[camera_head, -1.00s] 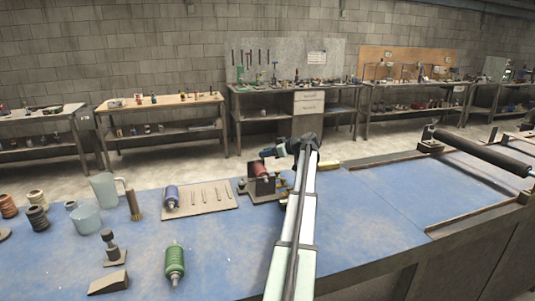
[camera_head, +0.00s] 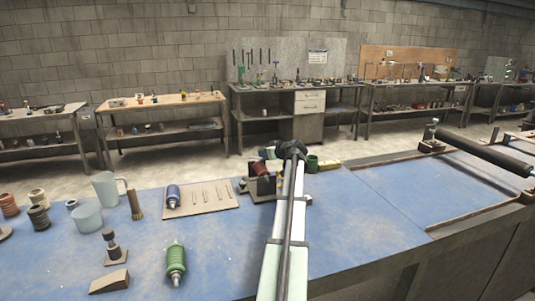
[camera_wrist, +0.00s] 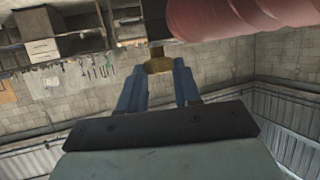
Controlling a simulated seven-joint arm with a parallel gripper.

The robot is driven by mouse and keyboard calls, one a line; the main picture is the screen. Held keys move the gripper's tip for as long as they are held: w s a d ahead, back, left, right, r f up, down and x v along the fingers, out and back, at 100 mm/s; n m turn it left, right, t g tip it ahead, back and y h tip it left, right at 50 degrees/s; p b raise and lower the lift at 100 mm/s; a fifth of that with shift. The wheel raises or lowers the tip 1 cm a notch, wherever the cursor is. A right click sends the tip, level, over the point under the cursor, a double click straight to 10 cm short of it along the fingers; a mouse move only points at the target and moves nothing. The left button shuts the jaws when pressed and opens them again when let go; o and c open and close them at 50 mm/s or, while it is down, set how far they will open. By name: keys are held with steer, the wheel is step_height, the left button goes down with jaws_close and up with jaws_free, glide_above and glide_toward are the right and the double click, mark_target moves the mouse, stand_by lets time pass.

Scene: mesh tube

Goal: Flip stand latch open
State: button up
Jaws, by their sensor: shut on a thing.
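The stand (camera_head: 264,197) sits on the far side of the blue bench, with a dark red roll (camera_head: 261,169) on it. The red roll also fills the upper right of the wrist view (camera_wrist: 235,15). My gripper (camera_wrist: 158,72) has its two blue fingers on either side of a small brass-yellow piece (camera_wrist: 158,63), apparently the stand's latch. The fingers are shut on it, just below and left of the roll in that view. In the head view my arm hides the stand's right part, and the fingertips and latch cannot be made out.
A board with a blue roll (camera_head: 173,197) lies left of the stand. A green cup-like thing (camera_head: 312,163) and a yellow block (camera_head: 329,165) are just right of my arm.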

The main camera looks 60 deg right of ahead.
steer(key=shift+a+m+g, duration=0.1)
steer(key=shift+m+g, duration=0.2)
steer(key=o, duration=1.1)
steer(key=shift+h, duration=0.3)
steer(key=shift+c, duration=0.2)
steer(key=v, duration=1.3)
steer(key=shift+s+a, duration=0.15)
steer(key=shift+s, duration=0.2)
steer(key=shift+w+r, duration=0.1)
steer(key=shift+r, duration=0.05)
